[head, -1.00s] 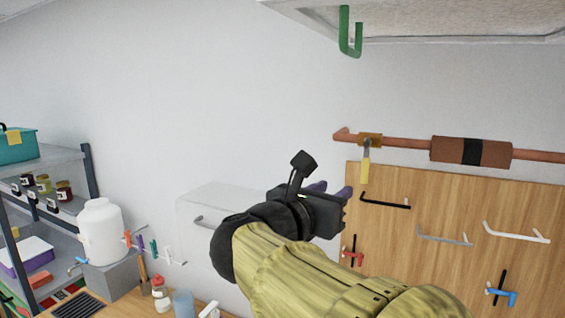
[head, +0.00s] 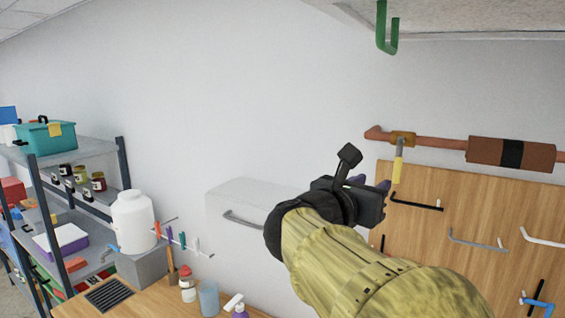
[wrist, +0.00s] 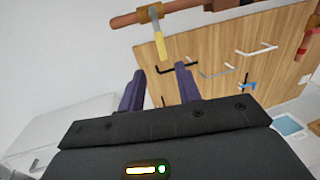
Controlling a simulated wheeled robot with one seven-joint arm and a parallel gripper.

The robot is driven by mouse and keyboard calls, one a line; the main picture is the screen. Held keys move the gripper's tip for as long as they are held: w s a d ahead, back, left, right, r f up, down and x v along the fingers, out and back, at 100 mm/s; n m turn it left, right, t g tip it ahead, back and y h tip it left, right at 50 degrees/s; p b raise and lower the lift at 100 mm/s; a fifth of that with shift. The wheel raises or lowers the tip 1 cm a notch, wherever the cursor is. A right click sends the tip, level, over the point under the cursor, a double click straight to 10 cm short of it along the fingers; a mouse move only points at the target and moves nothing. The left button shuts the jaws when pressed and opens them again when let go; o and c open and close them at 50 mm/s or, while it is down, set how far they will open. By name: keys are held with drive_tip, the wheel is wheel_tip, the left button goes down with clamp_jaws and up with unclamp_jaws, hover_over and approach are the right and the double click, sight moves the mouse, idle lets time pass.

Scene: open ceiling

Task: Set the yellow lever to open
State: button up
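The yellow lever (head: 398,170) hangs straight down from a brass valve (head: 402,138) on a copper pipe (head: 440,143) along the wall. In the wrist view the lever (wrist: 161,47) shows ahead of my gripper, above and between the fingertips in the picture. My gripper (head: 370,183) is just left of and below the lever in the head view. In the wrist view its two purple fingers (wrist: 160,78) stand apart with nothing between them. The fingers appear short of the lever, not touching it.
A wooden board (head: 450,210) with black, grey and white hooks is behind and right of my gripper. A brown pipe sleeve (head: 511,153) is to the right. A green hook (head: 388,30) hangs above. A white wall box (head: 240,205) is to the left.

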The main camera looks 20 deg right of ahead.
sight(396, 168)
drive_tip(key=p+x, duration=0.5)
drive_tip(key=x, duration=0.8)
drive_tip(key=shift+d, duration=0.15)
drive_tip(key=shift+w+d+p, duration=0.3)
drive_tip(key=shift+p, duration=0.05)
drive_tip(key=shift+s, duration=0.1)
drive_tip(key=shift+c, duration=0.4)
clamp_jaws()
